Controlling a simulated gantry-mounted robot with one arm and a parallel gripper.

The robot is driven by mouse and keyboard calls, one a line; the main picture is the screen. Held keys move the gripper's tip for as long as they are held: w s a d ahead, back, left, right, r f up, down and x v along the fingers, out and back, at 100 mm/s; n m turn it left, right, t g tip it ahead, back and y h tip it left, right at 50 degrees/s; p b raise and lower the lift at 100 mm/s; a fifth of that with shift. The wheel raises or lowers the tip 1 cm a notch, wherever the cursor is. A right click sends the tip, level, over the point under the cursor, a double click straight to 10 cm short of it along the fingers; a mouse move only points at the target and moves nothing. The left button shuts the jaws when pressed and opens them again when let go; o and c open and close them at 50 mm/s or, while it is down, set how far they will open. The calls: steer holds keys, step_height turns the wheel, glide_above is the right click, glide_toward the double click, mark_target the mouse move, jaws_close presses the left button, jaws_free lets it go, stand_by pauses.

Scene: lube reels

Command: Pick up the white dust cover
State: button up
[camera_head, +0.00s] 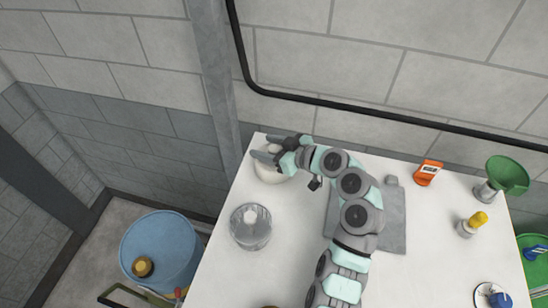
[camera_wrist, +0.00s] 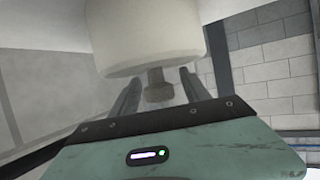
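A white, rounded object that looks like the dust cover (camera_head: 270,173) stands at the far left corner of the table. In the wrist view it is a large pale cylinder (camera_wrist: 150,40) with a short grey knob (camera_wrist: 156,84) on its end. My gripper (camera_head: 268,149) is at it, partly covering it in the head view. In the wrist view its two dark fingers stand apart, one on each side of the knob, with a gap showing on both sides. The gripper is open and holds nothing. Whether a finger touches the cover cannot be told.
A clear round container (camera_head: 250,237) with a white piece inside stands close in front. A grey mat (camera_head: 394,225) lies beside my arm. To the right are an orange container (camera_head: 428,173), a green funnel (camera_head: 507,173) and a yellow-topped item (camera_head: 476,221). A blue drum (camera_head: 160,250) stands off the table's left.

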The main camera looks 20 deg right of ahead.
jaws_close()
stand_by(0.4)
steer(key=shift+r, duration=0.1)
